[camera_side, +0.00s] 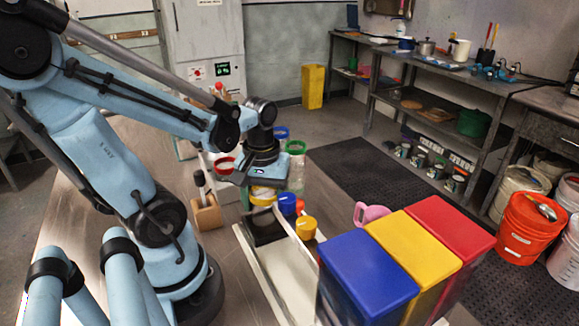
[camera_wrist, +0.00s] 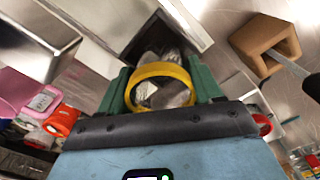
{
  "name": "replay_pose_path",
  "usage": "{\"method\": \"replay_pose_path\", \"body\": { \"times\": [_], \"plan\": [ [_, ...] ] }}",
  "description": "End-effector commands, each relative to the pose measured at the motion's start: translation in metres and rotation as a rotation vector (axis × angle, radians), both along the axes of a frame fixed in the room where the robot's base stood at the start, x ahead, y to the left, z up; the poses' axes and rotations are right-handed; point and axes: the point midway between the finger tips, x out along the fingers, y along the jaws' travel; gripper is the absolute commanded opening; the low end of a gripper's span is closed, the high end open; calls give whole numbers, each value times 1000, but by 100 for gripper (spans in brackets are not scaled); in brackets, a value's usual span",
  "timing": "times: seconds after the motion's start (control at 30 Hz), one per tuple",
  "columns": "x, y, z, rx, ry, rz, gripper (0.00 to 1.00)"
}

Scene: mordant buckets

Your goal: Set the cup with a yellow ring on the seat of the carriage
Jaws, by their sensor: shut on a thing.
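The cup with a yellow ring (camera_wrist: 160,70) is between the green fingers of my gripper (camera_wrist: 162,92) in the wrist view, and the gripper is shut on it. In the side view my gripper (camera_side: 264,184) points down and the yellow ring (camera_side: 263,200) shows just below it. The dark carriage (camera_side: 266,232) stands at the far end of a pale track, below and close to the cup. In the wrist view its dark square seat (camera_wrist: 190,37) lies behind the cup. I cannot tell whether the cup touches the seat.
Small blue (camera_side: 287,204) and yellow (camera_side: 306,228) items sit right of the carriage. A wooden block (camera_side: 206,218) holding a tool stands left. A pink mug (camera_side: 371,213) and lidded bins (camera_side: 368,270) are right.

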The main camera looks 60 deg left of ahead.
Motion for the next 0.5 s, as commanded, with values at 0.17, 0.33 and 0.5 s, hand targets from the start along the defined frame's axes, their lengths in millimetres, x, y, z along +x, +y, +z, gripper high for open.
{"method": "replay_pose_path", "body": {
  "times": [0.17,0.33,0.5],
  "plan": [
    [0,0,-14,0,0,0,32],
    [0,0,-19,0,0,0,32],
    [0,0,-19,0,0,0,32]
  ]
}}
